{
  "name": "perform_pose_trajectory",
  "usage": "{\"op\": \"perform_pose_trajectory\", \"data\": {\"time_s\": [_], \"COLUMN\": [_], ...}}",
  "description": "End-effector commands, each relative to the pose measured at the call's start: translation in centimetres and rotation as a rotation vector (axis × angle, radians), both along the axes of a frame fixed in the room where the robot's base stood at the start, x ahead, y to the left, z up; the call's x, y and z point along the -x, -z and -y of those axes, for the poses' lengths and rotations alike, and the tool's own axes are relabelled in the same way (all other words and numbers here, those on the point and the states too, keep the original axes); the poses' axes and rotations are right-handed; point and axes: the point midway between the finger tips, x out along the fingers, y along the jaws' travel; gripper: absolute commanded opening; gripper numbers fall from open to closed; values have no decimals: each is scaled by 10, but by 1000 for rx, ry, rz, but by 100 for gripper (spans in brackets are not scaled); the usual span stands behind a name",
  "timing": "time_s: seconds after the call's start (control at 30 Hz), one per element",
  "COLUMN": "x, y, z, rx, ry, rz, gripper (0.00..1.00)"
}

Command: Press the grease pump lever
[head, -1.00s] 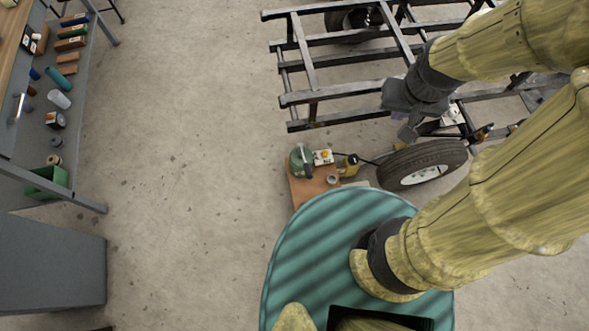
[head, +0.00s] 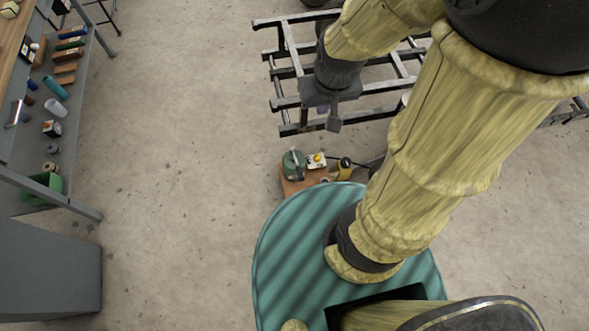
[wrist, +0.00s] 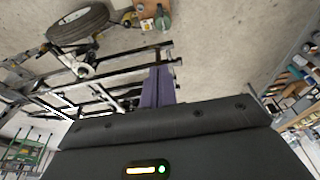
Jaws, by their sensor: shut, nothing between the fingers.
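A green rounded device (head: 291,165) with a grey lever-like bar (head: 296,158) on top stands on a brown board on the floor; it looks like the grease pump. It also shows at the top of the wrist view (wrist: 163,22). My gripper (head: 334,124) is above the near edge of the metal frame, up and to the right of the green device in the head view, and apart from it. Its grey-purple fingers (wrist: 158,88) are together and empty in the wrist view. The bar's exact tilt is too small to tell.
A white box with a yellow top (head: 316,160) and a yellow can-like item (head: 344,168) stand beside the device on the brown board (head: 292,187). The metal frame (head: 285,75) lies behind. A wheel (wrist: 78,22) is nearby. A workbench (head: 35,140) is left, with clear floor between.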

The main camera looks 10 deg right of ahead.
Motion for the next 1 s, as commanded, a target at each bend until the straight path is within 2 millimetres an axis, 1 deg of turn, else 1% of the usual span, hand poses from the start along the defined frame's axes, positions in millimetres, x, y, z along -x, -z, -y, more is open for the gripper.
{"op": "perform_pose_trajectory", "data": {"time_s": [0.33,0.37,0.47,0.57,0.67,0.7,0.77,0.8,0.87,0.9,0.97,1.0], "x": [0,-1,-7,-19,-38,-46,-59,-66,-78,-85,-94,-101], "y": [1,3,16,45,86,106,136,155,186,206,238,260], "z": [0,0,1,2,4,4,6,6,8,8,9,10], "rx": [0,0,1,3,3,2,1,0,-3,-6,-10,-14], "ry": [0,0,-1,-2,-7,-8,-9,-11,-13,-14,-16,-17], "rz": [0,-1,-4,-14,-25,-30,-36,-41,-47,-50,-57,-60], "gripper": [0,0,0,0,0,0,0,0,0,0,0,0]}}
